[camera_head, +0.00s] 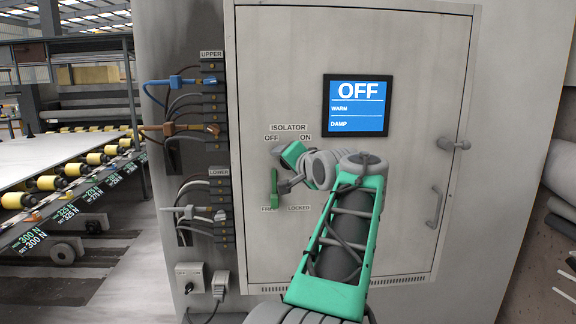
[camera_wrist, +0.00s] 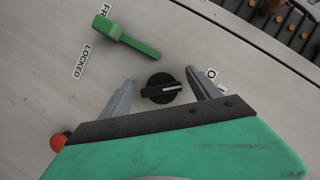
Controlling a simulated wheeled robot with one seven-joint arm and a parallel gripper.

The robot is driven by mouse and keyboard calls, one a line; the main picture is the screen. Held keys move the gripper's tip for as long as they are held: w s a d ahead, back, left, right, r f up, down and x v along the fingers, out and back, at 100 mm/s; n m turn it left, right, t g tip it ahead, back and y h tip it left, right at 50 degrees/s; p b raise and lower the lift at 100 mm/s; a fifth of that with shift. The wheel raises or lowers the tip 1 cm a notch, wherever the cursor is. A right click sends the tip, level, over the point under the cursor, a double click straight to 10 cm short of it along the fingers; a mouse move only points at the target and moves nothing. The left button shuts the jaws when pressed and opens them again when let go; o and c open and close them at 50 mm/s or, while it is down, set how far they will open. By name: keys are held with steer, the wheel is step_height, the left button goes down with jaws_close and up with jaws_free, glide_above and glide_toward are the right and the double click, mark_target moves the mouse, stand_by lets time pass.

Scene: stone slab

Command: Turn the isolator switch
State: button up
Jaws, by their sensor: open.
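The isolator switch is a black rotary knob (camera_wrist: 161,89) with a white pointer line, seen in the wrist view. Its pointer is directed right, towards a partly hidden label beginning with O (camera_wrist: 211,74). My gripper (camera_wrist: 160,78) is open, with one grey finger on each side of the knob; I cannot tell whether either touches it. In the head view my gripper (camera_head: 282,168) is at the cabinet door below the ISOLATOR OFF/ON lettering and hides the knob. The display (camera_head: 357,104) reads OFF, WARM, DAMP.
A green lever (camera_head: 274,186) stands close beside my gripper above the FREE/LOCKED labels; it also shows in the wrist view (camera_wrist: 127,38). A red button (camera_wrist: 59,142) is at the wrist view's lower left. Cabled terminal blocks (camera_head: 215,105) line the left. Door handles (camera_head: 435,206) project at right.

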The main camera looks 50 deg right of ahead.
steer(key=b+v, duration=0.1)
steer(key=v, duration=0.6)
steer(key=shift+s+a, duration=0.2)
steer(key=shift+s, duration=0.1)
